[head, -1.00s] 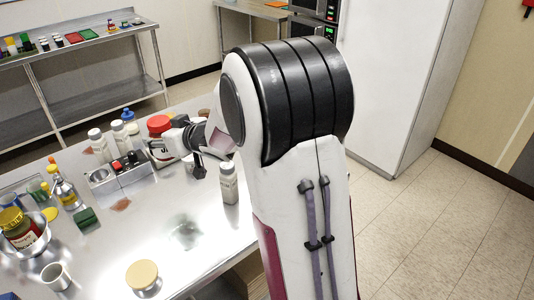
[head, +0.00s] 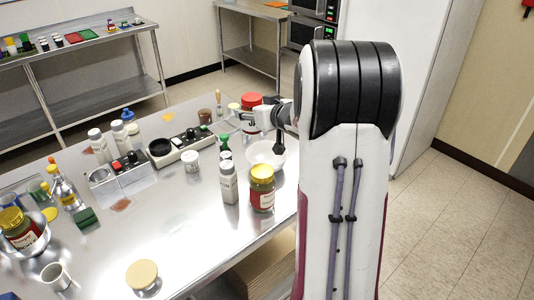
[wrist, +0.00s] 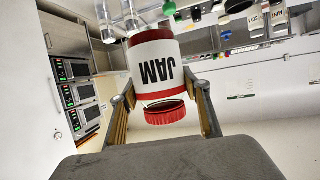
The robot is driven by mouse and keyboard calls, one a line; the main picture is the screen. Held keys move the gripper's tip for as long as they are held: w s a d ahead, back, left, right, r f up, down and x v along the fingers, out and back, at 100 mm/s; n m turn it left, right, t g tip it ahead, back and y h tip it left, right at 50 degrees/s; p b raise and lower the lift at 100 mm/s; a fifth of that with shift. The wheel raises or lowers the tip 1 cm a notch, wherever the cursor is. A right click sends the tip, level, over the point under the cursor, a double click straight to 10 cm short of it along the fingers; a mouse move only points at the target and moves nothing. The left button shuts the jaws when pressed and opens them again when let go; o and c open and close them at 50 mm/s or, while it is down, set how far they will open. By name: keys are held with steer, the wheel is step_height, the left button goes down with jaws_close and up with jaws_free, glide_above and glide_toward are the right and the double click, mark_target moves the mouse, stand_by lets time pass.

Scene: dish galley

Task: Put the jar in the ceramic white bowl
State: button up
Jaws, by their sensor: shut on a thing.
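My gripper (head: 246,118) is shut on a jar (head: 251,101) with a red lid. In the wrist view the jar (wrist: 155,70) shows a white label reading JAM between the two fingers, its lid toward the palm and upside down in the picture. A white bowl (head: 258,158) stands on the steel table near its right edge, just below the gripper and jar in the head view. The jar looks held up off the table; whether it is directly over the bowl I cannot tell. My arm hides part of the space to the right.
A yellow-lidded jar (head: 262,190) and a white bottle (head: 228,182) stand close in front of the bowl. A green-capped bottle (head: 224,146) is just left of it. A control box (head: 182,146) and a small white jar (head: 191,162) lie farther left.

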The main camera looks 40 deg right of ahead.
mark_target(267, 149)
steer(key=s+d+f, duration=0.2)
steer(key=d+f, duration=0.2)
steer(key=f, duration=0.1)
steer(key=shift+m+h, duration=0.4)
step_height(267, 149, down, 6)
stand_by(0.7)
steer(key=shift+f, duration=0.1)
steer(key=shift+f, duration=1.85)
steer(key=shift+f, duration=0.15)
